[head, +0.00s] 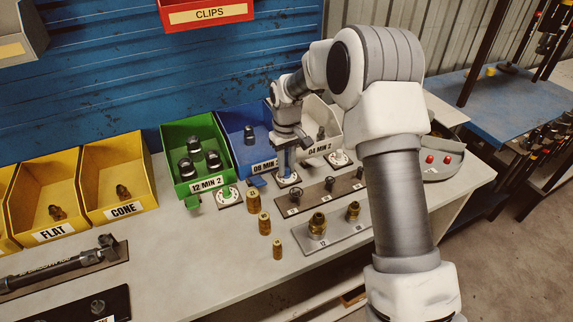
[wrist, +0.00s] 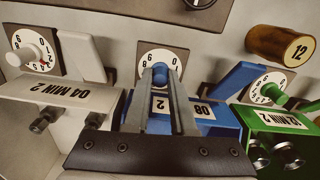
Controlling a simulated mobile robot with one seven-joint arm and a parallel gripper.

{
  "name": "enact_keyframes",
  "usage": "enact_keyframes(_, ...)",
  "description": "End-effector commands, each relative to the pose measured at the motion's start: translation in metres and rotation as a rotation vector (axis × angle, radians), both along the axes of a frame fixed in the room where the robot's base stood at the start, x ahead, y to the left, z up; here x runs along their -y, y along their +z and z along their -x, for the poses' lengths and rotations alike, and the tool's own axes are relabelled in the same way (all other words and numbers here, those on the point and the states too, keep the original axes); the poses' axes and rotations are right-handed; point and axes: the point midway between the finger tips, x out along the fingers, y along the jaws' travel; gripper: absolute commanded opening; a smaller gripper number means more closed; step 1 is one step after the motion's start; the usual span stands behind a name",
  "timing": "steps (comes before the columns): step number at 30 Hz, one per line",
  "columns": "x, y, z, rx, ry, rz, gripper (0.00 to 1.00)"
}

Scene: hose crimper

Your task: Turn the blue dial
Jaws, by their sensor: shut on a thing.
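The blue dial (wrist: 160,72) is a small knob on a round white numbered face (wrist: 150,60) on a dark square plate. It stands in front of the blue bin (head: 236,122) labelled 08 MIN 2. My gripper (wrist: 161,74) comes down over it, one finger on each side, and is shut on the knob. In the head view my gripper (head: 287,166) points down at the dial face (head: 289,180) and hides most of the knob. The pointer's exact reading is covered by the fingers.
A green dial (head: 228,195) stands left of it and a white dial (head: 340,158) right, close by. The green bin (head: 183,131) and several brass fittings (head: 253,200) are near. A dark strip (head: 320,196) with small parts lies in front.

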Motion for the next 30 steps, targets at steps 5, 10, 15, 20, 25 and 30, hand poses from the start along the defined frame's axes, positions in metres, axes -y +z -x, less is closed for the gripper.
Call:
enact_keyframes(5,-0.0003,0.0012,-0.0005,0.002,0.095,-0.001,0.00)
enact_keyframes(10,-0.0003,0.0010,-0.0006,0.002,0.153,0.000,0.00)
enact_keyframes(15,-0.0004,0.0008,-0.0007,0.003,0.180,-0.001,0.00)
enact_keyframes(20,-0.0004,0.0008,-0.0007,0.003,0.186,-0.001,0.00)
enact_keyframes(25,-0.0004,0.0008,-0.0008,0.003,0.185,-0.001,0.00)
enact_keyframes(30,-0.0004,0.0008,-0.0007,0.003,0.184,-0.001,0.38)
